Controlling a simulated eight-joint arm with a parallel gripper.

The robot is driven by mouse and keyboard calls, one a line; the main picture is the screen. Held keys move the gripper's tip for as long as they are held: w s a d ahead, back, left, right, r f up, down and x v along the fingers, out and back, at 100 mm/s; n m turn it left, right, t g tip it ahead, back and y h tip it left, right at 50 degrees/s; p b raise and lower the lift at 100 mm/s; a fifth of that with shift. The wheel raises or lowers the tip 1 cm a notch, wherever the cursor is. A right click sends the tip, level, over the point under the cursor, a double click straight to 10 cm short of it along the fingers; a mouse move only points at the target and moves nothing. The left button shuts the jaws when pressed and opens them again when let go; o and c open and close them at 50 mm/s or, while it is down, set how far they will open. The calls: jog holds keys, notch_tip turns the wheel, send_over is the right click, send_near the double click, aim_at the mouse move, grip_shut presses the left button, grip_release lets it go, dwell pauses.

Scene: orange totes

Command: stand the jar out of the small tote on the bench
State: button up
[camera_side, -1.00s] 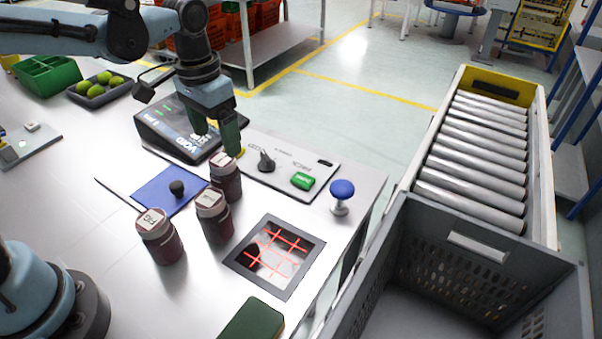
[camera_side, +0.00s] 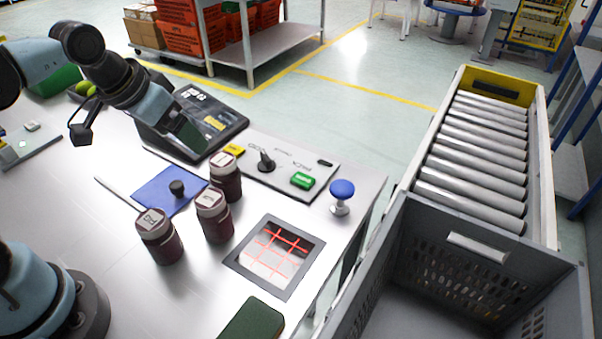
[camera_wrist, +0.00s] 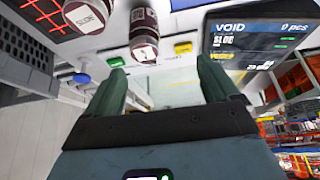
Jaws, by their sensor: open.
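My gripper (camera_side: 190,138) is tilted over the touchscreen terminal, behind and left of the back jar. In the wrist view its green fingers (camera_wrist: 165,88) are spread with nothing between them. No jar shows inside a tote. I cannot tell which is the small tote.
The terminal (camera_side: 222,118), a button panel (camera_side: 325,180), a blue knob (camera_side: 342,190), a red-lined scanner window (camera_side: 290,292) and a dark green block (camera_side: 252,322) crowd the bench's right side.

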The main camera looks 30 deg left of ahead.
jog(key=shift+s+a+f+t, duration=0.25)
jog(key=shift+s+f+t, duration=0.15)
jog(key=shift+f+t, duration=0.1)
jog(key=shift+s+a+f+t, duration=0.2)
jog(key=shift+s+f+t, duration=0.2)
jog(key=shift+f, duration=0.1)
dwell(0.7)
